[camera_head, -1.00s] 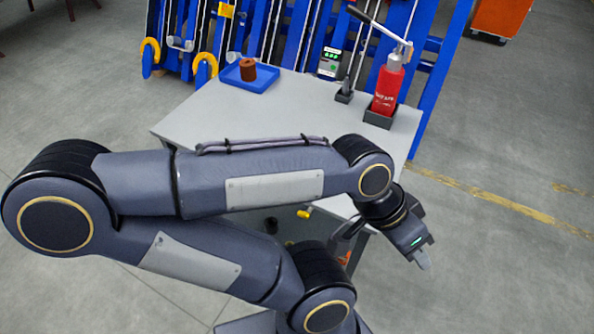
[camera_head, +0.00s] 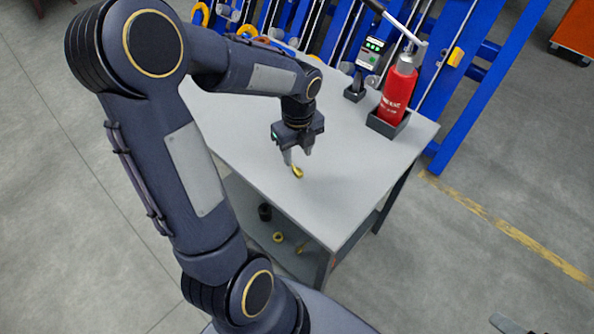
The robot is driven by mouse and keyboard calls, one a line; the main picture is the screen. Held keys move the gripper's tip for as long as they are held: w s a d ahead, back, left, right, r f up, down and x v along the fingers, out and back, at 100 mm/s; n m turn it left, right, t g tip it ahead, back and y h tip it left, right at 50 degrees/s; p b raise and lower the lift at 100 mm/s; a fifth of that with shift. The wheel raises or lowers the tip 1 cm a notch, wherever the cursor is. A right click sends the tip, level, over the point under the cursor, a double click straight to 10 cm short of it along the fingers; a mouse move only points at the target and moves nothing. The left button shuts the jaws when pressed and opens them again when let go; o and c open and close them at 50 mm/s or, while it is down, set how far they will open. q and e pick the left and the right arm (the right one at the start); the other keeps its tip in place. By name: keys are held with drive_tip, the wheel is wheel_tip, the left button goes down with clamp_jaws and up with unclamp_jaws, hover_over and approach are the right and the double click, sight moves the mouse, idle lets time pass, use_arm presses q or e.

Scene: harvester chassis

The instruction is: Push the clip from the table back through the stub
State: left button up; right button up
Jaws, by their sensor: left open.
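A small yellow clip (camera_head: 298,172) is at the front part of the grey table (camera_head: 240,125). My left gripper (camera_head: 296,160) points down over the table with its jaws open, and its fingertips are right at the clip. I cannot tell whether a finger touches the clip or whether it lies between the fingers. I cannot make out the stub.
A red bottle (camera_head: 398,88) stands in a dark holder at the table's back right, beside a small device with a green display (camera_head: 369,54). Blue frames (camera_head: 455,105) stand behind. A lower shelf holds a black ring (camera_head: 265,212) and a yellow ring (camera_head: 278,237).

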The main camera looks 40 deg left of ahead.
sight(297, 169)
use_arm(q)
drive_tip(key=f, duration=0.6)
drive_tip(key=shift+w+a+f, duration=0.1)
drive_tip(key=shift+a, duration=0.1)
drive_tip(key=shift+c, duration=0.3)
clamp_jaws()
